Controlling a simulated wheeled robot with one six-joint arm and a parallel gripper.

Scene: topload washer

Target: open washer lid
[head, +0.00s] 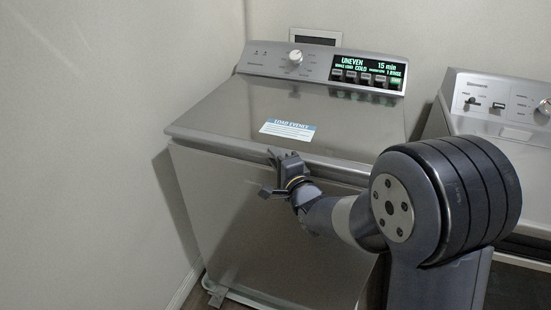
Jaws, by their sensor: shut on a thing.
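The top-load washer (250,235) stands in the middle of the head view, with a grey metallic front. Its lid (225,105) looks closed, lying flat on top, with a "LOAD EVENLY" label (288,130) near its front edge. My gripper (272,172) is at the front edge of the lid, just below the label. It is shut on the lid's front edge, as far as I can see; the exact contact is small and partly hidden by the gripper itself. My arm reaches in from the right and hides part of the washer's front right side.
The washer's control panel (320,68) with a knob and lit display rises behind the lid. A second appliance (500,110) stands to the right. A pale wall (90,150) is close on the left, and a wall outlet plate (315,38) is behind.

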